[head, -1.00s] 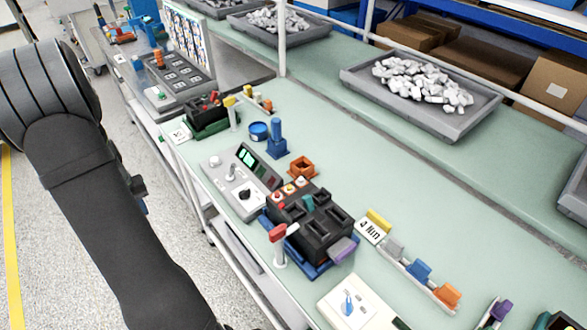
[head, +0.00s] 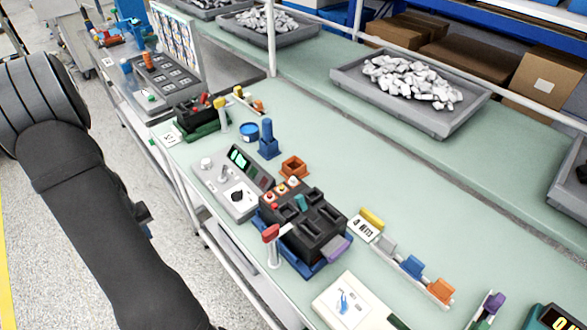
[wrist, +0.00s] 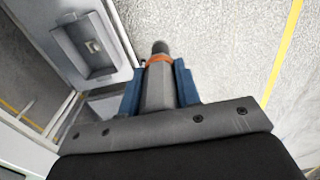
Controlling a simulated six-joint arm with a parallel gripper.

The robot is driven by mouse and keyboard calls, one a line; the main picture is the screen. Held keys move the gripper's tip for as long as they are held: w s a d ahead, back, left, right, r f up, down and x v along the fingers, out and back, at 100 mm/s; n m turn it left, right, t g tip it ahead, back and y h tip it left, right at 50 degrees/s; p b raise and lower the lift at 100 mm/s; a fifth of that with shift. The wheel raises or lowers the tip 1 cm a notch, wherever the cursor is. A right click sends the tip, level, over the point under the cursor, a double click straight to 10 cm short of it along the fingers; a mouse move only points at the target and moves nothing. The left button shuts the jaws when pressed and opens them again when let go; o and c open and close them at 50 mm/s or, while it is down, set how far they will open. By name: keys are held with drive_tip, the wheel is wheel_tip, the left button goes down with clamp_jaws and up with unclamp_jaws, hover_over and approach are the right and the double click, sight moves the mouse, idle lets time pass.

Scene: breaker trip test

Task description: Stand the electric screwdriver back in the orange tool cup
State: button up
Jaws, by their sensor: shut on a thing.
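The orange tool cup (head: 294,167) stands on the pale green bench, behind the black test fixture, and its square opening looks empty. In the wrist view my gripper (wrist: 160,72) has its blue fingers shut on the grey body of the electric screwdriver (wrist: 158,92). The screwdriver has an orange ring and a dark end that points away from the wrist camera. Speckled floor shows beyond it, so it is held off the bench top. My gripper and the screwdriver are not visible in the head view, so their distance from the cup cannot be told.
Close to the cup are a blue upright holder (head: 268,140), a grey control box (head: 230,182) and the black fixture (head: 303,225). A blue round tin (head: 249,131) stands farther left. Clear bench top (head: 345,165) lies right of the cup. A grey parts tray (head: 440,120) is behind.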

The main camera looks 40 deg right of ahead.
idle(0.4)
drive_tip(key=s+d+r+m, duration=0.2)
drive_tip(key=s+d+r, duration=0.1)
drive_tip(key=d+r, duration=1)
drive_tip(key=s+d+r+m, duration=0.1)
drive_tip(key=s+d+r, duration=0.1)
drive_tip(key=d+r, duration=1.05)
drive_tip(key=s+d+m, duration=0.1)
drive_tip(key=s+d, duration=0.2)
drive_tip(key=d, duration=0.3)
drive_tip(key=s+d+m, duration=0.1)
drive_tip(key=s+d, duration=0.2)
drive_tip(key=d, duration=0.4)
drive_tip(key=s+d+r+m, duration=0.1)
drive_tip(key=s+d, duration=0.2)
drive_tip(key=d, duration=0.4)
drive_tip(key=shift+s+d, duration=0.2)
drive_tip(key=shift+d, duration=0.05)
drive_tip(key=shift+f, duration=2.9)
drive_tip(key=shift+f, duration=2.75)
drive_tip(key=o, duration=1.1)
drive_tip(key=shift+a, duration=0.1)
